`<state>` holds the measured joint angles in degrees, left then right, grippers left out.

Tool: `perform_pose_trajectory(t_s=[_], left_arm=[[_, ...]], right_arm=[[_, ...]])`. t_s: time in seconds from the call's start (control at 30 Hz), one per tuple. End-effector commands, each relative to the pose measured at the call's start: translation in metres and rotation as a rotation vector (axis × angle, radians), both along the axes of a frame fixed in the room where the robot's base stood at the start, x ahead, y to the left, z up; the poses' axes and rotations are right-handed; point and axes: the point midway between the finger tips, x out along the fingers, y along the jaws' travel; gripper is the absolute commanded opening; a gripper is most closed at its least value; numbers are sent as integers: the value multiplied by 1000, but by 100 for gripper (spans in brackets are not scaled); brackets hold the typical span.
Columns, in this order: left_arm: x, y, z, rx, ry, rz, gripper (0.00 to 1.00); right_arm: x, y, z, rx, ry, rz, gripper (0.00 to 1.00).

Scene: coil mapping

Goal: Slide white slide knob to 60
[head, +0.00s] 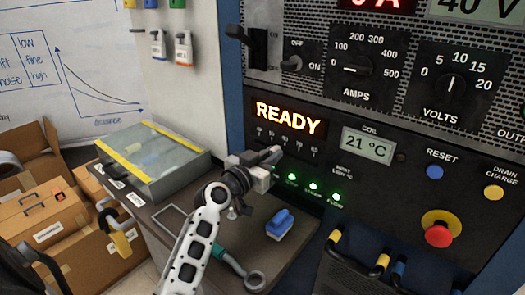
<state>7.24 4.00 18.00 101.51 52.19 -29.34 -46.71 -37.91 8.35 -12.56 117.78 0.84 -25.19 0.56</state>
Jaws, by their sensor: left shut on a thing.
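The black control panel has a small printed scale (287,141) under the lit READY display (288,117). My left gripper (270,164) is at the panel, just below the left part of that scale. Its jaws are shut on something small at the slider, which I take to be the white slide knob. The knob itself is hidden by the fingers, and the scale numbers are too small to read surely, so I cannot tell its exact setting. My right gripper is not in view.
Three green lights (313,186) are right of my gripper. A blue-handled object (280,224) lies on the bench below. A clear-topped case (150,158) stands left. The panel also has a red stop button (438,236), a blue reset button (434,172) and dials.

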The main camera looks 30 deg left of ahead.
Motion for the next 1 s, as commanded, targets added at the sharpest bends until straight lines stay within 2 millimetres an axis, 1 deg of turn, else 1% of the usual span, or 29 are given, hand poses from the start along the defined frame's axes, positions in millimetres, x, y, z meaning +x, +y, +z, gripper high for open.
perform_pose_trajectory(t_s=[0.03,0.13,0.4,0.43,0.47,0.5,0.77,0.83,0.93,1.0], left_arm=[[-1,-8,1,-2,3,-4,0],[-2,-15,1,-1,0,-2,0],[-2,-15,0,-1,-1,-2,0],[-2,-15,0,-1,-1,-2,22],[-2,-15,0,-1,-1,-1,31],[-2,-15,0,-1,0,-1,36],[-2,-15,0,0,0,-1,36],[-5,-15,-1,0,0,-1,36],[-16,-13,-2,2,1,0,36],[-28,-13,-2,3,2,-1,36]], right_arm=[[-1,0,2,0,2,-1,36],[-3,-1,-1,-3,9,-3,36],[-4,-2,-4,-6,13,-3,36],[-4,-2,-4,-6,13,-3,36],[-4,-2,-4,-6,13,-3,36],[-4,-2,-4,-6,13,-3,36],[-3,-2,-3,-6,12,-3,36],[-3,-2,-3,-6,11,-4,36],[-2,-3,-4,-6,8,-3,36],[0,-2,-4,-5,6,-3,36]])
